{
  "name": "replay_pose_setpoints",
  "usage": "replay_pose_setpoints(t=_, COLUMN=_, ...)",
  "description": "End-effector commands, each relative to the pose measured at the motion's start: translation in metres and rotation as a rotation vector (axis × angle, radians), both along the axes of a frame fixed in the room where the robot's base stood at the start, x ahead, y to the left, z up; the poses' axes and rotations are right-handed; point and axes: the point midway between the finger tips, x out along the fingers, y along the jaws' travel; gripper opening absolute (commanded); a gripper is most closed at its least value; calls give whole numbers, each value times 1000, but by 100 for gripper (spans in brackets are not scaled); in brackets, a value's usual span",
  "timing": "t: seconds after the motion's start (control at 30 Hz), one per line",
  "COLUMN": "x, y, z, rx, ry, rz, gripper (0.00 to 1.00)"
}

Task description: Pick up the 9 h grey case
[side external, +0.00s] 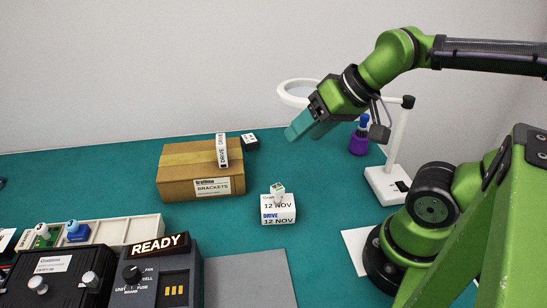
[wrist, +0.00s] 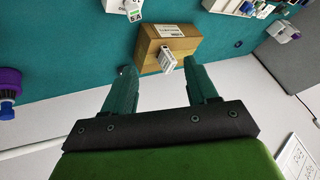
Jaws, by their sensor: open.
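I cannot read a 9 h label on any item, so I cannot tell which one is the grey case. A small dark case with a white marked face (side external: 249,141) lies on the teal mat behind the cardboard box's right end. A white block marked DRIVE (side external: 222,151) stands on the box, and it also shows in the wrist view (wrist: 166,61). A white block marked 12 NOV (side external: 278,212) stands on the mat with a small white piece (side external: 277,188) on top. My gripper (side external: 298,132) is open and empty, in the air right of the box; its teal fingers spread in the wrist view (wrist: 161,72).
The cardboard box marked BRACKETS (side external: 172,187) stands on the mat. A ring lamp (side external: 398,150) and a purple bottle (side external: 358,142) are at the right. A READY panel (side external: 160,245) and a pale tray (side external: 125,224) are front left. Mat around the 12 NOV block is clear.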

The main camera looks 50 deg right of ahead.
Motion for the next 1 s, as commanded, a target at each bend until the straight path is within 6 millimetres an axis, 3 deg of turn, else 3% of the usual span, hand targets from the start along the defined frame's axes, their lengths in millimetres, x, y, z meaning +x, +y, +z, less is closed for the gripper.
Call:
replay_pose_setpoints(t=0.1, x=0, y=0, z=0, rx=0, ry=1, rz=-2, gripper=61)
replay_pose_setpoints(t=0.2, x=0, y=0, z=0, rx=0, ry=1, rz=-2, gripper=76)
replay_pose_setpoints(t=0.53, x=1, y=-1, z=5, rx=1, ry=-1, rz=-2, gripper=77)
replay_pose_setpoints(t=0.77, x=1, y=-1, z=56, rx=2, ry=-7, rz=-4, gripper=77)
replay_pose_setpoints(t=1.0, x=49, y=-22, z=85, rx=-12, ry=87, rz=-24, gripper=77)
